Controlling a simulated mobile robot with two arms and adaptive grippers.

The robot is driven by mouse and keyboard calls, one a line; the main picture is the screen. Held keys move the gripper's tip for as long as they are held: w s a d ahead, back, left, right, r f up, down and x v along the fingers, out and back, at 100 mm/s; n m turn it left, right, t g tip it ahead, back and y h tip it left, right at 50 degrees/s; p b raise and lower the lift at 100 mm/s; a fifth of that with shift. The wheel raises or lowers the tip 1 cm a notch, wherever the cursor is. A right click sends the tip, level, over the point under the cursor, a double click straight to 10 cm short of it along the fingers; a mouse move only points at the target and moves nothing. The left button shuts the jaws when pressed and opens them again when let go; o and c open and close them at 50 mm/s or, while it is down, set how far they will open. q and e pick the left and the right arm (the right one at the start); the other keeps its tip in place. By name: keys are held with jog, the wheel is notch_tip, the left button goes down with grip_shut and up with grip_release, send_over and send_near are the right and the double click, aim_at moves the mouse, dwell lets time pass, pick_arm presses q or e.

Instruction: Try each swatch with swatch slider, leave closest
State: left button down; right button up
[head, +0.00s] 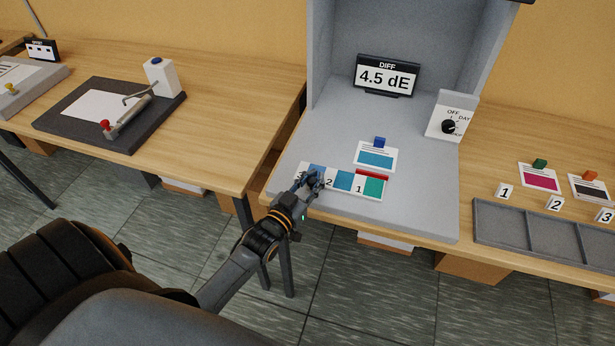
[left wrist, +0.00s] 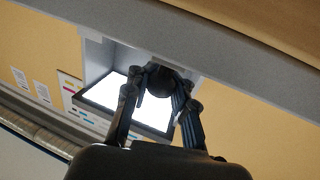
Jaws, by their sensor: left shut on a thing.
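The swatch slider (head: 343,183) is a white strip with blue to teal-green patches numbered 3, 2 and 1. It lies on the grey booth floor, just in front of a white card with a blue patch (head: 376,160). A red bar (head: 372,173) sits at the strip's right end, above the green patch. My left gripper (head: 312,180) is shut on the strip's left part and hides some of it. In the left wrist view its fingers (left wrist: 160,95) show from behind, and the grip is unclear. The display (head: 387,76) reads DIFF 4.5 dE. My right gripper is not in view.
A dial box (head: 451,117) stands at the booth's right side. Further right are a grey tray (head: 525,228) with compartments, number blocks and two more cards. A press board (head: 110,115) lies on the left table. The booth floor in front right is clear.

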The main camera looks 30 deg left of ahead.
pick_arm(q)
jog(key=shift+d+f, duration=0.1)
jog(key=shift+f, duration=0.1)
jog(key=c, duration=1.4)
grip_release()
jog(key=shift+s, duration=0.1)
jog(key=shift+c, duration=0.2)
jog(key=o, duration=0.3)
jog(key=shift+s+r, duration=0.1)
jog(key=shift+s, duration=0.05)
jog(key=shift+o, duration=0.2)
jog(key=shift+s+r, duration=0.1)
jog(key=shift+r, duration=0.05)
jog(key=shift+s, duration=0.25)
jog(key=s, duration=1.1)
jog(key=shift+s+a, duration=0.2)
jog(key=shift+s, duration=0.05)
